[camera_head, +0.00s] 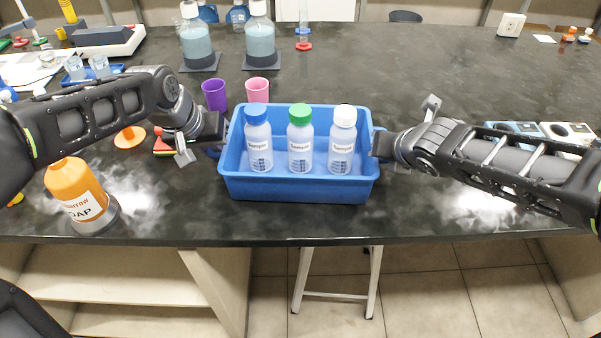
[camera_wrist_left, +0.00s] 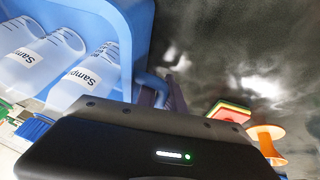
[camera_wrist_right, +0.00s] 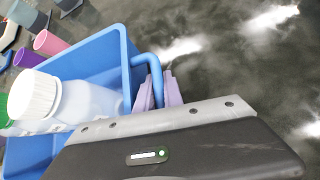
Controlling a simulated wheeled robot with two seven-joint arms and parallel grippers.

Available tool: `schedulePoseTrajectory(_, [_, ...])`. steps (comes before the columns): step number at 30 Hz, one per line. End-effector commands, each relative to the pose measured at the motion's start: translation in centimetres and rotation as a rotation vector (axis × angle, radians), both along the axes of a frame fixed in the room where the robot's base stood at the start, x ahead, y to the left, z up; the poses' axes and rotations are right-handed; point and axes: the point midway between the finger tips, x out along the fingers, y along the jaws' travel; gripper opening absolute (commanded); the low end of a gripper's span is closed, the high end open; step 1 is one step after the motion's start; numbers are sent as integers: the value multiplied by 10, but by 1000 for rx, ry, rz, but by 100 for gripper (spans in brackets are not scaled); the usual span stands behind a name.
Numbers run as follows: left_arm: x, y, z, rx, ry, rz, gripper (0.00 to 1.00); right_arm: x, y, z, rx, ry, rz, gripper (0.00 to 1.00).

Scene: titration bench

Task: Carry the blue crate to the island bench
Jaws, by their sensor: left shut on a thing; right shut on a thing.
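The blue crate (camera_head: 300,188) is in the middle of the head view, at the near edge of the dark bench. Three sample bottles stand upright in it: one with a blue cap (camera_head: 257,135), one with a green cap (camera_head: 300,135) and one with a white cap (camera_head: 343,135). My left gripper (camera_head: 222,128) is shut on the crate's left handle, and the handle shows in the left wrist view. My right gripper (camera_head: 378,143) is shut on the right handle (camera_wrist_right: 148,62), its pale fingers around it in the right wrist view. I cannot tell whether the crate touches the bench.
A purple cup (camera_head: 214,95) and a pink cup (camera_head: 258,90) stand behind the crate. An orange soap bottle (camera_head: 77,190) stands near the front edge, under my left arm. A white stool (camera_head: 336,290) is below the bench. The bench right of the crate is largely clear.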

Motion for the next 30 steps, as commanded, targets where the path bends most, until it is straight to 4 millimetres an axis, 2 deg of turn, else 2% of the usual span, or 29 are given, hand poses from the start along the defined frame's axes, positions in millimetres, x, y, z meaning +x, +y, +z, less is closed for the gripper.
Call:
schedulePoseTrajectory(1, [0, 5, -5, 5, 1, 5, 14, 0, -5, -5, -3, 3, -11, 12])
schedulePoseTrajectory(9, [0, 2, -2, 2, 0, 2, 35, 0, -3, -2, -1, 1, -6, 33])
schedulePoseTrajectory(22, [-1, 0, 1, 0, -1, 0, 35, 0, 0, -2, 0, 0, 0, 33])
schedulePoseTrajectory(30, [-11, 6, 27, -1, -4, 0, 35, 0, 0, -1, 1, 0, 1, 33])
